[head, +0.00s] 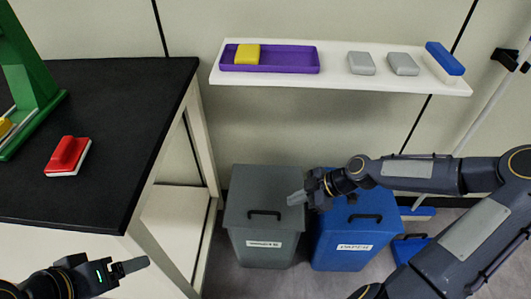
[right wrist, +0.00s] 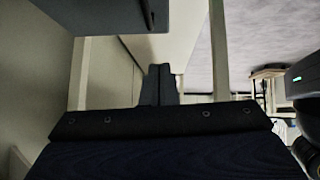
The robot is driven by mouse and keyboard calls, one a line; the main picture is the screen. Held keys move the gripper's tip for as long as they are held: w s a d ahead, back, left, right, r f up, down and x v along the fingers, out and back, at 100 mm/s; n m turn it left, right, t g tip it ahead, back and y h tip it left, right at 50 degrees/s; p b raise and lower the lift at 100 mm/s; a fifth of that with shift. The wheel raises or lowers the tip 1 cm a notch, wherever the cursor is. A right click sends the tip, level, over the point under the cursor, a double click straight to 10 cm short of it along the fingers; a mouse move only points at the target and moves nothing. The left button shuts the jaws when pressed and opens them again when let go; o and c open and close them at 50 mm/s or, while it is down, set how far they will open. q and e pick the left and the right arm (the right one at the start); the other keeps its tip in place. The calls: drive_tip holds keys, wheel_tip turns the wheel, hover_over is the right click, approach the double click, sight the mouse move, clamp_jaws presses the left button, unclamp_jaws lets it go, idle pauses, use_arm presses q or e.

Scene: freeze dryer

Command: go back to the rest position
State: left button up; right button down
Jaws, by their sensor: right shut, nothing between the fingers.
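My right gripper (head: 297,198) reaches in from the right in the head view and hangs in front of the grey bin and the blue bin, below the wall shelf. Its fingers are closed together and empty; the right wrist view shows the two fingers (right wrist: 158,85) side by side with nothing between them. My left gripper (head: 130,266) is at the lower left, beside the front of the black-topped bench. Its fingers look close together, but from this angle I cannot tell whether they are open or shut.
The grey bin (head: 235,217) and blue bin (head: 338,262) stand on the floor. A white shelf (head: 300,84) holds a purple tray (head: 290,60) with a yellow block, grey blocks and a blue-topped eraser. The black bench (head: 110,105) carries a red-topped eraser (head: 67,156) and a green stand (head: 35,75).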

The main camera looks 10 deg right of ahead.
drive_tip(key=s+d+r+m+t+h, duration=0.2)
drive_tip(key=s+r+m+h, duration=0.3)
drive_tip(key=s+r+m, duration=1.2)
wheel_tip(320, 180, up, 19)
drive_tip(key=s+p, duration=0.1)
drive_tip(key=p, duration=1.7)
drive_tip(key=shift+s+a+p, duration=0.15)
drive_tip(key=shift+a+p, duration=0.05)
drive_tip(key=shift+p, duration=0.2)
